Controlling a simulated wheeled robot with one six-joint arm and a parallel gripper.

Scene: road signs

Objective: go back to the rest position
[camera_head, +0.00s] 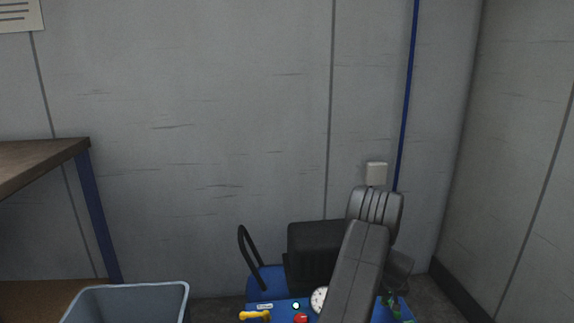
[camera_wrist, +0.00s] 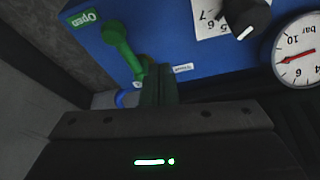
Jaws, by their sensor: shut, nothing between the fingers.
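My gripper (camera_wrist: 158,78) shows in the wrist view with its narrow fingers together and nothing between them. The fingertips are close to the lower end of a green lever (camera_wrist: 122,48) on a blue panel (camera_wrist: 165,35); I cannot tell whether they touch it. A green "Open" label (camera_wrist: 84,17) is beside the lever's round end. In the head view my arm rises in front of the panel and hides part of it. The green lever also shows there (camera_head: 391,302), right of my arm. The gripper itself is not clear in that view.
The panel carries a white gauge (camera_wrist: 298,55), a black knob (camera_wrist: 246,17), a yellow handle (camera_head: 255,315) and a red button (camera_head: 301,318). A grey bin (camera_head: 130,290) and a wooden-topped bench (camera_head: 45,155) are at left. Walls stand behind and at right.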

